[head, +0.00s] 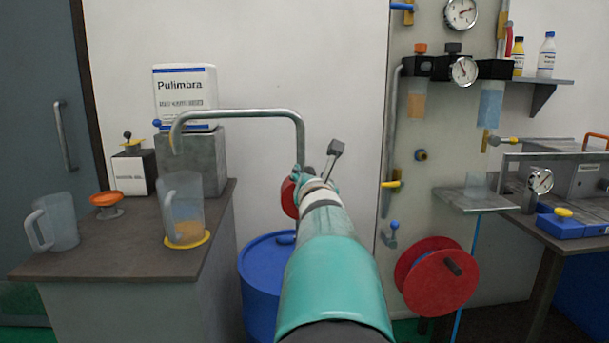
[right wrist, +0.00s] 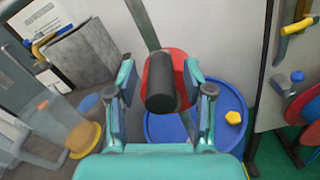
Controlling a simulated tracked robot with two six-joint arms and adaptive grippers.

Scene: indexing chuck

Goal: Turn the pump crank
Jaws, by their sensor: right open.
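The pump has a red body (head: 289,197) above the blue drum (head: 262,268), with a bent grey pipe (head: 240,112) that ends over a clear jug. A grey bar with a dark block at its end (head: 336,149) sticks up beside my gripper; I cannot tell if it is the crank arm. In the right wrist view the black crank grip (right wrist: 160,83) stands before the red pump body (right wrist: 180,64). My right gripper (head: 312,180) is open; its fingers (right wrist: 160,90) lie either side of the grip, with gaps visible. My arm hides part of the pump in the head view. My left gripper is out of view.
The jug (head: 183,205) with orange liquid stands on a yellow disc (head: 187,241) on the left cabinet (head: 125,258). An empty jug (head: 57,222) stands further left. A red reel (head: 436,277) and a panel with gauges (head: 462,71) are to the right.

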